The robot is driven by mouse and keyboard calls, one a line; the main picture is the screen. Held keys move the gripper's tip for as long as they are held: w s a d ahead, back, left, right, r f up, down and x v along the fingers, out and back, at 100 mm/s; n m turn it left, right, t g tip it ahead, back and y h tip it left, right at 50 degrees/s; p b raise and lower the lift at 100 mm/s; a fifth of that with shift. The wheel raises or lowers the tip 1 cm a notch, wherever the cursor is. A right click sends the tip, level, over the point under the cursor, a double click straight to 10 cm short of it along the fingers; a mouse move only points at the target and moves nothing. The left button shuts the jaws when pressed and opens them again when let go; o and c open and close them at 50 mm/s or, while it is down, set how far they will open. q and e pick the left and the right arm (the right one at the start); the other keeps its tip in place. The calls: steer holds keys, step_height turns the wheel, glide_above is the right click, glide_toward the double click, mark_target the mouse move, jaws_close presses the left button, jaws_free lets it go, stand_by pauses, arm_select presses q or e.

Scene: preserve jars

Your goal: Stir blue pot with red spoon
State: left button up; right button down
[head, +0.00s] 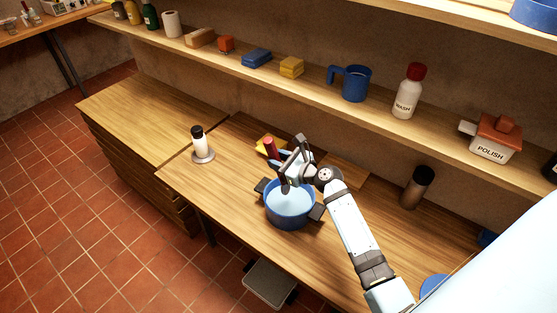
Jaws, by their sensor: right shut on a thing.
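The blue pot (290,219) stands on the wooden counter, with dark handles on two sides and pale contents inside. My right gripper (287,172) is over the pot's back rim. It is shut on the red spoon, whose red handle (270,146) sticks up at the upper left of the jaws. A dark part, which looks like the spoon's lower end, shows below the jaws over the pot's opening. The fingers hide the middle of the spoon, and I cannot tell how deep its tip is. My left gripper is not in view.
A white, black-topped shaker (198,144) stands left of the pot, and a dark cylinder (416,187) stands to the right. A yellow item lies behind the pot. The shelf above holds a blue mug (356,84), a red-capped bottle (408,92) and a polish container (496,140).

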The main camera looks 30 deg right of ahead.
steer(key=shift+r, duration=2.55)
